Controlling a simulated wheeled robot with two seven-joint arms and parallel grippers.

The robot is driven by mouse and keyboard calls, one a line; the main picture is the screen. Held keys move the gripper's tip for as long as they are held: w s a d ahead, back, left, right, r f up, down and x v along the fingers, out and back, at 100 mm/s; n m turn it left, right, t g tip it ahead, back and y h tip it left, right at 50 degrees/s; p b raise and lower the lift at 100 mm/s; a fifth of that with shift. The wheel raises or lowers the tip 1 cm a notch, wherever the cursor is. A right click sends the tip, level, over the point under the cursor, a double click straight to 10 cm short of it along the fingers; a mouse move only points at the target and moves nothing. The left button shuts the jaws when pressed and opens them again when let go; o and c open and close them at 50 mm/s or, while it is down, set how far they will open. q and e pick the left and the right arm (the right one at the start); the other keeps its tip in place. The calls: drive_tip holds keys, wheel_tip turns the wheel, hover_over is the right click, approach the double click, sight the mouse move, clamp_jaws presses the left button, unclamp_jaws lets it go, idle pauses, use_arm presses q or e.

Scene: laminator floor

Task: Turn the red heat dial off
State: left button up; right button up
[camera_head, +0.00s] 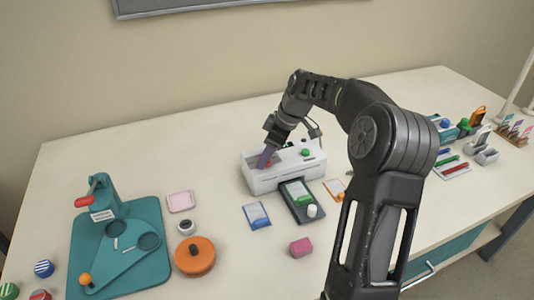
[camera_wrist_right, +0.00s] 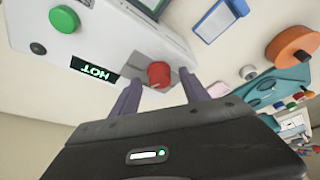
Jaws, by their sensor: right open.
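The white laminator (camera_head: 285,176) stands mid-table in the head view, with a green knob (camera_head: 305,152) on its top. In the head view the dial is mostly hidden behind my right gripper (camera_head: 265,160). In the right wrist view the two fingers of my right gripper (camera_wrist_right: 160,90) stand open, one on each side of the dial. I cannot tell whether they touch it. My left gripper is not in view.
In front of the laminator lie a dark tray (camera_head: 314,217) with a green-and-white card, a blue card pouch (camera_head: 256,215) and a pink block (camera_head: 301,247). Racks of small items stand at right.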

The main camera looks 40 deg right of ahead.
drive_tip(key=shift+r, duration=0.1)
drive_tip(key=v, duration=0.7)
drive_tip(key=shift+r+b, duration=0.25)
drive_tip(key=shift+b, duration=0.15)
drive_tip(key=shift+s+d, duration=0.1)
